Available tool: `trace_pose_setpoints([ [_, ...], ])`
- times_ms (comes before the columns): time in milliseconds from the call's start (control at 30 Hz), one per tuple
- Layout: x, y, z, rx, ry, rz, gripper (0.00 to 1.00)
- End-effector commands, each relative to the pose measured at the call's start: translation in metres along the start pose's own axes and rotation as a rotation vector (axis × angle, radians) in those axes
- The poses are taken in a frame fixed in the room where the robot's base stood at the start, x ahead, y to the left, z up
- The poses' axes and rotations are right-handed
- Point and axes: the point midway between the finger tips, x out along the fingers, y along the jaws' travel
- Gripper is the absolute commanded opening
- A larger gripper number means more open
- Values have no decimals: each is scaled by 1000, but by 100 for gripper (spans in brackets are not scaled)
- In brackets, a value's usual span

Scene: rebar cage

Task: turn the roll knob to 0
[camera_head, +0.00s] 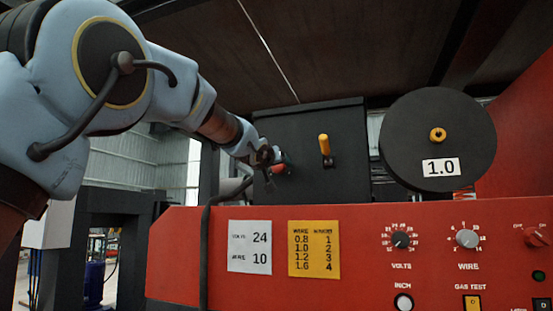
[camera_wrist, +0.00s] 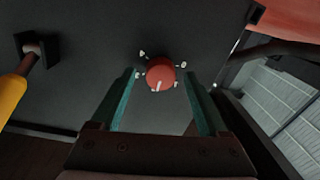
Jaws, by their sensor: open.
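The roll knob is a round red knob (camera_wrist: 161,72) on a dark panel, with small white marks around it that are too small to read. Its white pointer line is toward the bottom of the wrist view. In the head view a bit of red (camera_head: 279,168) shows beside my gripper (camera_head: 268,157), on the dark box (camera_head: 295,125). In the wrist view my gripper's two teal fingers (camera_wrist: 160,92) are apart, one on each side of the knob. Gaps show between the fingers and the knob; I cannot tell how far the tips are from the panel.
A yellow-handled lever (camera_head: 324,145) sits right of the knob on the same box; it shows at left in the wrist view (camera_wrist: 12,95). A black wire spool (camera_head: 437,150) marked 1.0 is further right. The red control panel (camera_head: 370,280) lies below. A dark cable (camera_head: 206,235) hangs over it.

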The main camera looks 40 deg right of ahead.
Motion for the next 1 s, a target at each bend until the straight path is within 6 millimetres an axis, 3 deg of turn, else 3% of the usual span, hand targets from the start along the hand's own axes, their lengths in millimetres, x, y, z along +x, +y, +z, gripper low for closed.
trace_pose_setpoints([
  [367, 5, 0, 1, -1, 0, 0, 78],
  [1000, 5, -1, 0, -1, 0, -1, 7],
])
